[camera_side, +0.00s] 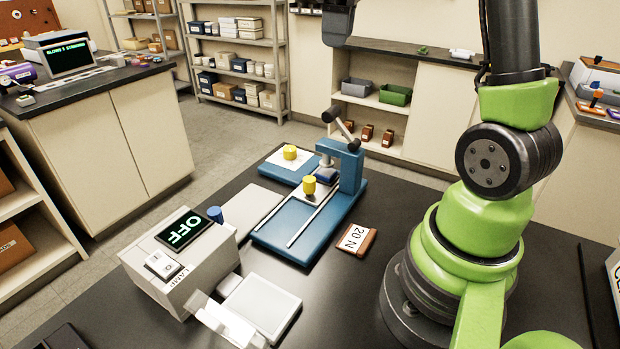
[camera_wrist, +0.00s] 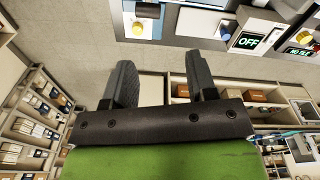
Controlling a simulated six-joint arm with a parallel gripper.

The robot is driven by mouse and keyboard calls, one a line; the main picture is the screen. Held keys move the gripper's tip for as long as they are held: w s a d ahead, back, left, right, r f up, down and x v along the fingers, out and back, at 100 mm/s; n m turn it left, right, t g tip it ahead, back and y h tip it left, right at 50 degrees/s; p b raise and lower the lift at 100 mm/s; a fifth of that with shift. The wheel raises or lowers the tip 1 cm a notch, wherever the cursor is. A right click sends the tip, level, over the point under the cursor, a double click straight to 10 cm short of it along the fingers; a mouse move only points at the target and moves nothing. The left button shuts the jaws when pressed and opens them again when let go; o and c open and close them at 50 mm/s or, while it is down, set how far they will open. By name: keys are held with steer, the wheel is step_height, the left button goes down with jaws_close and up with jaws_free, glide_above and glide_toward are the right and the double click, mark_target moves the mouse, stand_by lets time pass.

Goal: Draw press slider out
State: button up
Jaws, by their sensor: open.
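The blue press (camera_side: 350,170) stands on the dark bench with its lever raised to the upper left. Its slider (camera_side: 325,188), a pale plate with a yellow knob (camera_side: 309,184), sits on two rails near the press column, partly hidden by the press head. The rails (camera_side: 311,219) run bare toward the front left. My gripper (camera_wrist: 160,63) is open and empty in the wrist view, its fingers apart and away from the press.
A white plate (camera_side: 273,163) with a second yellow knob (camera_side: 290,152) lies behind the press. A lamp box (camera_side: 180,264) with an OFF display (camera_side: 186,230) stands front left. A brown "20 N" block (camera_side: 356,240) lies right of the press. Bare bench separates several items.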

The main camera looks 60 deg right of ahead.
steer(key=w+a+n+g+h, duration=0.35)
steer(key=w+a+n, duration=0.2)
steer(key=a, duration=0.25)
glide_toward(309, 179)
steer(key=shift+g, duration=0.25)
steer(key=x, duration=1)
steer(key=shift+w+f, duration=0.1)
steer(key=shift+w, duration=0.1)
jaws_close()
steer(key=a, duration=1.2)
steer(key=shift+a, duration=0.3)
